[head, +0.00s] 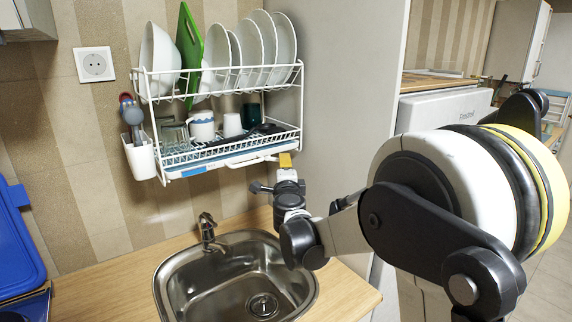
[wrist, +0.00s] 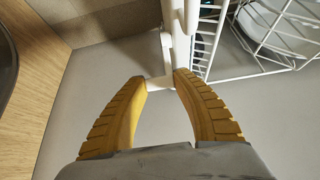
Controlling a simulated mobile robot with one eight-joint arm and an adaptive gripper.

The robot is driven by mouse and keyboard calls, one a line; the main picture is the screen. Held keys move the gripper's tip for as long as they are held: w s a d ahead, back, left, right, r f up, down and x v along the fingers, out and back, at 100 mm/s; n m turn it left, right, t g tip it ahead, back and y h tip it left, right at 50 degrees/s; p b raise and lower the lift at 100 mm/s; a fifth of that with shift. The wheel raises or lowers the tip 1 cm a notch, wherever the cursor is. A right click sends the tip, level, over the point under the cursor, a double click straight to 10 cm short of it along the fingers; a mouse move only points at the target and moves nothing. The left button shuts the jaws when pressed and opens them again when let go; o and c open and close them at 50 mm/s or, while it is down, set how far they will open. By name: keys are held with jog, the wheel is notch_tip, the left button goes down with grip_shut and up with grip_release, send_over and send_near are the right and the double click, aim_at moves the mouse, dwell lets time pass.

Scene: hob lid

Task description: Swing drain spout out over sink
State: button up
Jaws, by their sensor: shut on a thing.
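The drain spout (head: 262,158) is a thin white piece under the front right of the dish rack's blue-and-white drip tray (head: 215,163). My gripper (head: 285,160) is at the spout's right end, with its yellow fingers partly hiding it. In the wrist view the two yellow fingers (wrist: 160,82) are shut on the end of the white spout (wrist: 166,62). The steel sink (head: 190,283) lies below the rack, set in the wooden counter. The spout is above the level of the sink.
The white wire rack (head: 220,75) on the wall holds plates, cups and a green board. A tap (head: 208,228) stands behind the sink. A grey panel (head: 345,100) rises right of the rack. A blue lid (head: 18,240) is at the far left. The sink is empty.

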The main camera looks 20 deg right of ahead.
jog(key=m+g+h, duration=0.1)
jog(key=h, duration=0.1)
jog(key=s+a+m+g+h, duration=0.1)
jog(key=m+h, duration=0.1)
jog(key=h, duration=0.1)
jog(key=a+m+g+h, duration=0.1)
jog(key=m+g+h, duration=0.1)
jog(key=shift+s+a+p, duration=0.15)
jog(key=shift+a+p, duration=0.1)
jog(key=shift+p, duration=0.05)
jog(key=shift+m+h, duration=0.3)
jog(key=o, duration=1.2)
jog(key=shift+c, duration=0.2)
jog(key=v, duration=1.2)
